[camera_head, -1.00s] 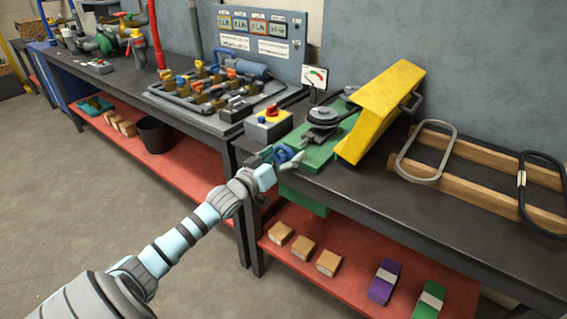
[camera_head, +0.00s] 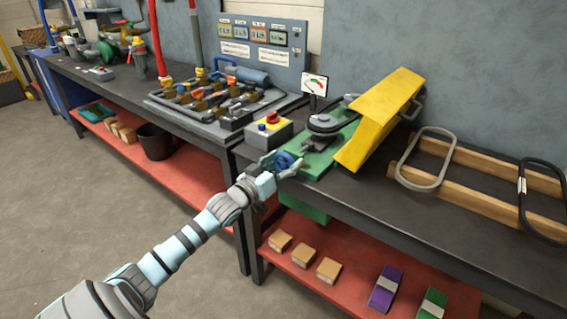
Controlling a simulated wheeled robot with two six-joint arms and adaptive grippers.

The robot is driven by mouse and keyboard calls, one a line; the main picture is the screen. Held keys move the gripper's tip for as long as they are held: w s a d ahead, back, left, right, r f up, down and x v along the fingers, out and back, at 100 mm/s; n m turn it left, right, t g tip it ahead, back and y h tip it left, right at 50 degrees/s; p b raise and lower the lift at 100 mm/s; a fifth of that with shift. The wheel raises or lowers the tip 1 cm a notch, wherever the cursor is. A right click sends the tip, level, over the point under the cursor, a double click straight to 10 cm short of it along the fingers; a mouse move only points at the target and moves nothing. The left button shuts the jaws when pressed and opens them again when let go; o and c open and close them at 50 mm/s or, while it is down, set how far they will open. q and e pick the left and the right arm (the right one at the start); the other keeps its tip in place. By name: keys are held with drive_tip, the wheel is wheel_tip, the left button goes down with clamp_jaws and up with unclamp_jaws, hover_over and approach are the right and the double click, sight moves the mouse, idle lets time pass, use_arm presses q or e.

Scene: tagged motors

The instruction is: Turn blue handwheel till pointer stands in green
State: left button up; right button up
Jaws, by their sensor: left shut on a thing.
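The blue handwheel (camera_head: 284,159) sits at the front end of a green machine base (camera_head: 318,163) on the dark bench. My left gripper (camera_head: 282,164) is shut on the handwheel, with its pale fingers on either side of it. They cover part of the wheel. The gauge (camera_head: 315,84) is a small white dial on a post behind the machine, with red and green marks. Its pointer is too small to read for certain against the green. My right gripper is not in view.
A yellow guard (camera_head: 378,122) stands tilted up over the machine on the right. Belts and wooden rails (camera_head: 480,180) lie to the right. Boxes sit on the red shelf (camera_head: 345,292) below.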

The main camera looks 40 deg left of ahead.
use_arm(q)
drive_tip(key=m, duration=0.4)
drive_tip(key=shift+d+f, duration=0.1)
drive_tip(key=m+b, duration=0.1)
drive_tip(key=m, duration=0.3)
drive_tip(key=shift+f+m, duration=0.1)
drive_tip(key=shift+m, duration=0.2)
drive_tip(key=m+b, duration=0.1)
drive_tip(key=m, duration=0.4)
drive_tip(key=shift+d, duration=0.15)
drive_tip(key=shift+d+m+b, duration=0.2)
drive_tip(key=shift+m+b, duration=0.15)
drive_tip(key=shift+m, duration=0.65)
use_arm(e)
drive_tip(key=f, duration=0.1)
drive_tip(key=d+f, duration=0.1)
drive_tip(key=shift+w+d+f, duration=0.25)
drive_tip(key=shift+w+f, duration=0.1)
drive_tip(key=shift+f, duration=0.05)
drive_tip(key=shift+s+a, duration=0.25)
